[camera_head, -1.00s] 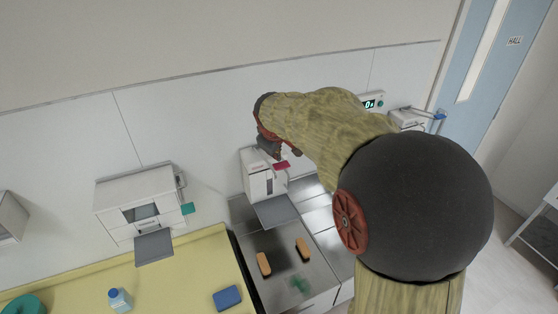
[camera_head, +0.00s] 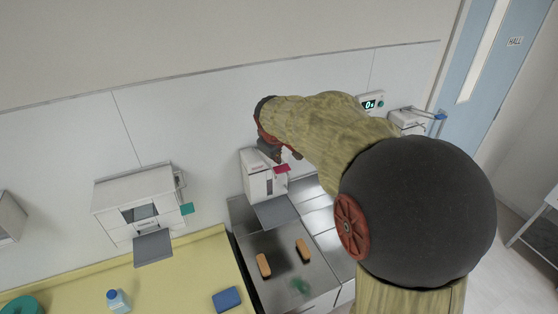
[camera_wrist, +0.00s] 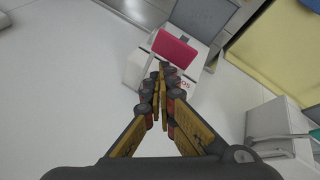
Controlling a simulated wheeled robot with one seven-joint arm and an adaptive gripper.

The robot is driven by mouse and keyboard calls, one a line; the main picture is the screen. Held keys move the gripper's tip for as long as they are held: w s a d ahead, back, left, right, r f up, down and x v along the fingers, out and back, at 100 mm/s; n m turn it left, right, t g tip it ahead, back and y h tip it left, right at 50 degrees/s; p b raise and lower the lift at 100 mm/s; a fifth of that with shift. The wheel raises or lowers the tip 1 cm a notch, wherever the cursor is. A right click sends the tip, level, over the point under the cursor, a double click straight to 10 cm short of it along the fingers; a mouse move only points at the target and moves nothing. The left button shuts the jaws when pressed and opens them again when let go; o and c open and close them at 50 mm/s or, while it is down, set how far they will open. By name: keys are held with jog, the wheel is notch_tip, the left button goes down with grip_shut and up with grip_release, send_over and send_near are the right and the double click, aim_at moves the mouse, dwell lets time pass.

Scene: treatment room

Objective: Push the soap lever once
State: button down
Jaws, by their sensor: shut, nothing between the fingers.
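The soap dispenser (camera_head: 257,177) is a white wall box with a pink lever (camera_head: 281,169) on its right side and a grey tray below. In the wrist view the dispenser (camera_wrist: 140,73) shows red lettering partly hidden by my fingers, and its pink lever (camera_wrist: 175,48) lies just beyond the fingertips. My gripper (camera_wrist: 162,68) is shut and empty, its tips close to the lever's near edge; I cannot tell whether they touch. In the head view my gripper (camera_head: 277,154) is at the dispenser's top, mostly hidden by my arm.
A dispenser with a green lever (camera_head: 187,209) hangs at left, and one with a blue lever (camera_head: 440,116) at right, near a display (camera_head: 371,104). Two orange-brown bars lie on the metal counter (camera_head: 285,262) below. A yellow counter (camera_head: 190,275) holds a bottle and blue sponge.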

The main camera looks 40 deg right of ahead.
jog(key=shift+s+f+b, duration=0.1)
jog(key=shift+f+b, duration=0.25)
jog(key=shift+f, duration=0.15)
dwell(0.3)
jog(key=shift+r, duration=0.15)
dwell(0.5)
jog(key=shift+w+d+r+p, duration=0.1)
jog(key=shift+w+r+p, duration=0.15)
jog(key=shift+r+p, duration=0.55)
jog(key=shift+w+d+r+p, duration=0.1)
jog(key=shift+w+r+p, duration=0.25)
jog(key=shift+r, duration=0.65)
jog(key=shift+s+r, duration=0.1)
jog(key=r+p, duration=0.1)
jog(key=r, duration=0.1)
jog(key=w+r+p, duration=0.1)
jog(key=r+p, duration=0.1)
jog(key=shift+w+d+r, duration=0.1)
jog(key=shift+r, duration=0.25)
